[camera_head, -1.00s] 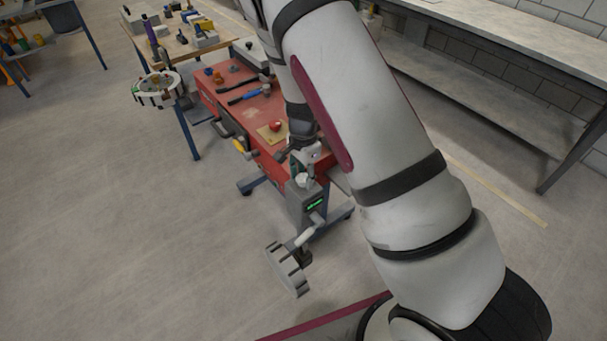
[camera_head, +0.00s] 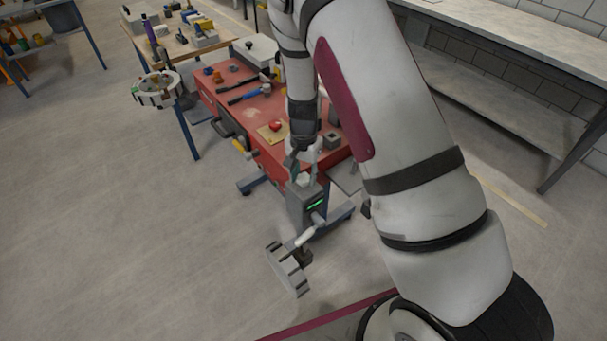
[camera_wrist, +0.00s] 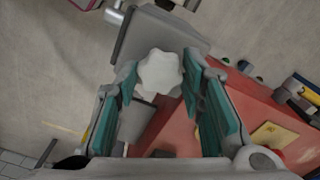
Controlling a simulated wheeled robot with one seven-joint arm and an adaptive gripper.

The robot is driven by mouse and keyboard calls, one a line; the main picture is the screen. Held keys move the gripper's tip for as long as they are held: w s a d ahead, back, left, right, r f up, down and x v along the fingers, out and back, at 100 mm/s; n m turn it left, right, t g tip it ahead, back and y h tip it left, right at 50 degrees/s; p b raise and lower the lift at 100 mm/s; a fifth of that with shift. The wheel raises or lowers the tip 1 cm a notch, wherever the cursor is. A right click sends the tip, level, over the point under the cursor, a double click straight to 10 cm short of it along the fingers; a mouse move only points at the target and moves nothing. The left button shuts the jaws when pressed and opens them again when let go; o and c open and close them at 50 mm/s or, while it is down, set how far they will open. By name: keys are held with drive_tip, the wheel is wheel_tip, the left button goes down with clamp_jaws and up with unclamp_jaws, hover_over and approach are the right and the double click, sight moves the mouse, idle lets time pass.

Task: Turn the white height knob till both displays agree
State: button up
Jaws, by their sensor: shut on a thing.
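The white lobed height knob (camera_wrist: 160,72) sits on top of a grey housing (camera_head: 304,203) at the near corner of the red bench. My gripper (camera_wrist: 161,79) comes down over the knob from above, a teal-padded finger on either side, and is shut on it. In the head view my gripper (camera_head: 303,176) largely covers the knob. I cannot make out a second display.
The red bench (camera_head: 262,115) carries dark tools, a blue-handled tool and a red piece on a tan plate (camera_head: 272,132). A wooden table (camera_head: 175,42) stands behind. Open floor lies left.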

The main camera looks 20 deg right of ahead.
sight(304, 178)
drive_tip(key=shift+n, duration=1.9)
drive_tip(key=o, duration=1.1)
drive_tip(key=shift+o, duration=0.2)
wheel_tip(304, 178, up, 12)
drive_tip(key=shift+r, duration=0.1)
